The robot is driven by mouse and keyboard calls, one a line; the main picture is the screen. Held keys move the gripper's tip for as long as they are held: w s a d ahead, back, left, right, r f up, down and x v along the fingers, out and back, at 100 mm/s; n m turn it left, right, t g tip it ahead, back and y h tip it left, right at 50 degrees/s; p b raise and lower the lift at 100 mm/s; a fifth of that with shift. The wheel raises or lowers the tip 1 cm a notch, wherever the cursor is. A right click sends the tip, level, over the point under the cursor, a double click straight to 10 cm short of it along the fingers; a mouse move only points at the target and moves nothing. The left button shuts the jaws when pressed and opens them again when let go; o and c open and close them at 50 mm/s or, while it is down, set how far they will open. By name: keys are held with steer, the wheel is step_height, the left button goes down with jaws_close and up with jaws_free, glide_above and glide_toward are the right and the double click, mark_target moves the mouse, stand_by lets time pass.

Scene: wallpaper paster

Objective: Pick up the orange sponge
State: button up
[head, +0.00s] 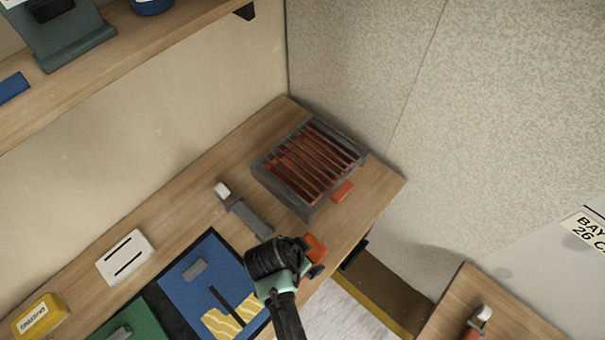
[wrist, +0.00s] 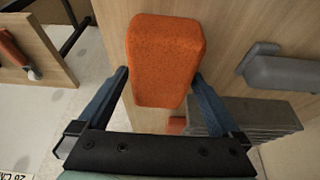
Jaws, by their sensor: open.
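The orange sponge (wrist: 165,58) is a rounded block on the wooden table, near its front edge. In the head view the orange sponge (head: 316,247) shows partly, with my gripper covering its left side. My gripper (wrist: 163,85) is open, with one finger on each side of the sponge's near end in the wrist view. I cannot tell whether the fingers touch it. In the head view my gripper (head: 312,262) is low over the table front.
A grey slatted box (head: 310,165) with a red piece (head: 342,191) beside it stands at the table's back right. A grey-handled tool (head: 250,217) lies behind my gripper. A blue mat (head: 190,290) lies left. A second table (head: 500,310) stands at the lower right.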

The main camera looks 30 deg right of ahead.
steer(key=shift+f, duration=0.1)
steer(key=shift+c, duration=0.2)
steer(key=c, duration=1.1)
step_height(320, 180, up, 10)
steer(key=shift+r, duration=0.25)
steer(key=o, duration=0.7)
steer(key=c, duration=0.8)
